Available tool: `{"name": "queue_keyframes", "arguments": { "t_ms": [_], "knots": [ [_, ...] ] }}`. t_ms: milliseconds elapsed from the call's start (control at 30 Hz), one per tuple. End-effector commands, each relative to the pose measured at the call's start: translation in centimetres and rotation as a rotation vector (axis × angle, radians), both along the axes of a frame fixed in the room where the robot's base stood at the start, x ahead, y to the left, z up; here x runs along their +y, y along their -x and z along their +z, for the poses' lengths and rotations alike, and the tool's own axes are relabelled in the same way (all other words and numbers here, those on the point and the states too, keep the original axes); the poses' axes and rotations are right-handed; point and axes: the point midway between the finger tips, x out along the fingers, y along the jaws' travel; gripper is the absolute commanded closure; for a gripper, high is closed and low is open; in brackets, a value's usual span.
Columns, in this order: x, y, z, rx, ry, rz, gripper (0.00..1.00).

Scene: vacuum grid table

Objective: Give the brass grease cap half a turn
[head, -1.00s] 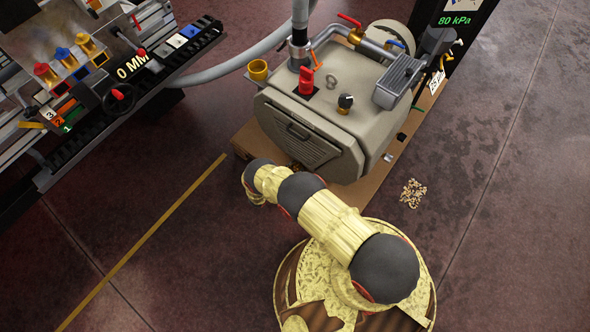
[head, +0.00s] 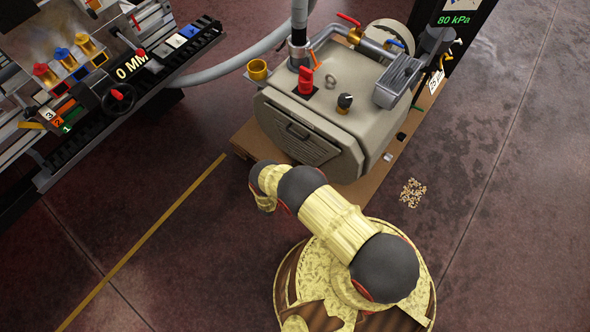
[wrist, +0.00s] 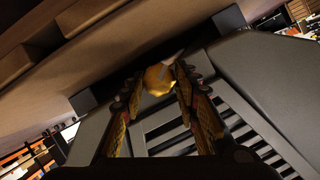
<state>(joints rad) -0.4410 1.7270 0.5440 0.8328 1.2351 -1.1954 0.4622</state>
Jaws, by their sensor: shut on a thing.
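The brass grease cap (wrist: 158,79) is round and shiny in the wrist view, low on the pump body close to a slotted grille. My gripper (wrist: 158,91) has one finger on each side of the cap and is shut on it. A thin grey piece shows just beyond the cap's upper right. In the head view the grey pump housing (head: 310,125) stands on a brown base. My arm reaches to its lower front there, and my gripper and the cap are hidden behind the arm and housing.
The brown pallet-like base (head: 247,142) edges the pump closely. A machine table (head: 130,80) stands at left. Small debris (head: 412,193) lies on the floor at right.

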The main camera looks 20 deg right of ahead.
Motion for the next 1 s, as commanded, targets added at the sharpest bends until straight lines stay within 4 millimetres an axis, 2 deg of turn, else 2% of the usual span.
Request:
{"name": "queue_keyframes", "arguments": {
  "t_ms": [300, 833, 867, 1000],
  "knots": [
    [-0.12, 0.21, -0.14, -0.101, -0.075, -0.001, 0.94],
    [-0.13, 0.23, -0.14, -0.119, -0.087, -0.001, 0.95],
    [-0.13, 0.23, -0.14, -0.119, -0.087, -0.001, 0.68],
    [-0.11, 0.20, -0.13, -0.119, -0.087, -0.001, 0.60]
  ]
}}
